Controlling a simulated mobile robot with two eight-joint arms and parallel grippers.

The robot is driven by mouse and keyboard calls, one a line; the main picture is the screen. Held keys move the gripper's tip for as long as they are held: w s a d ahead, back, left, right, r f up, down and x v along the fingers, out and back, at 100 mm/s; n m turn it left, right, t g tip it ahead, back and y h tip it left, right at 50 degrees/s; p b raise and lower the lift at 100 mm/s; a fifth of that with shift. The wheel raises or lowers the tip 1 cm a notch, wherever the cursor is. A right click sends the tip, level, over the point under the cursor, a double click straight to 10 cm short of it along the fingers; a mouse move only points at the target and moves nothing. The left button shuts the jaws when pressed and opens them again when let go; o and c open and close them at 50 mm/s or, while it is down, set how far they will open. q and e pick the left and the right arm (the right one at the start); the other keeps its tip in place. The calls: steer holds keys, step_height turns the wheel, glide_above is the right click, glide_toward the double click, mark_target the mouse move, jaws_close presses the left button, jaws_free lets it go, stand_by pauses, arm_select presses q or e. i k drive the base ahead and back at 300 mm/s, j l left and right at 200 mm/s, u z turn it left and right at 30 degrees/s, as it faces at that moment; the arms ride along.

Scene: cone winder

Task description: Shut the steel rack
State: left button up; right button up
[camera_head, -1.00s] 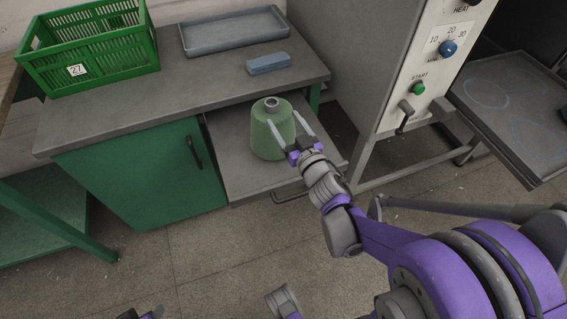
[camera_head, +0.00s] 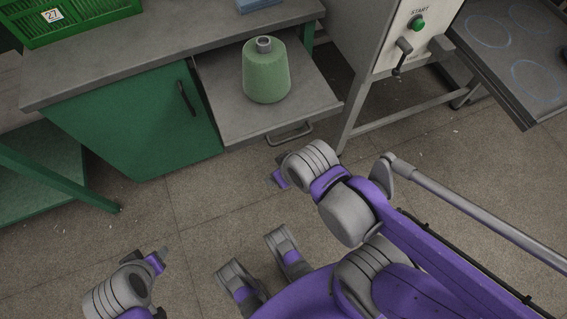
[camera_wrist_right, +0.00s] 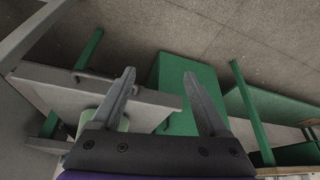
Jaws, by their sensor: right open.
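A grey rack with blue rings (camera_head: 500,55) juts out from the heater cabinet at the far right of the head view. A grey pull-out shelf (camera_head: 222,100) with a bar handle (camera_head: 290,135) stands out from under the bench; it also shows in the wrist view (camera_wrist_right: 65,88). A green cone (camera_head: 266,75) stands upright on this shelf, partly hidden in the wrist view. My right gripper (camera_wrist_right: 159,74) is open and empty, apart from the cone, in front of the shelf. My left gripper (camera_head: 163,256) is low at the lower left, its jaw opening unclear.
The heater cabinet (camera_head: 385,30) has a green start button (camera_head: 417,24) and a lever (camera_head: 402,55). A green crate (camera_head: 85,20) sits on the bench (camera_head: 150,45), above a closed green door (camera_head: 135,125). The floor in front is clear.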

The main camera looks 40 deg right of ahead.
mark_target(515, 48)
steer(key=z, duration=2.3)
steer(key=i+l+z, duration=0.1)
steer(key=l+z, duration=0.2)
steer(key=l, duration=0.15)
steer(key=i+l+z, duration=0.15)
steer(key=l+z, duration=0.2)
steer(key=i+l, duration=0.25)
steer(key=i+u, duration=0.15)
steer(key=i, duration=0.75)
steer(key=j, duration=0.1)
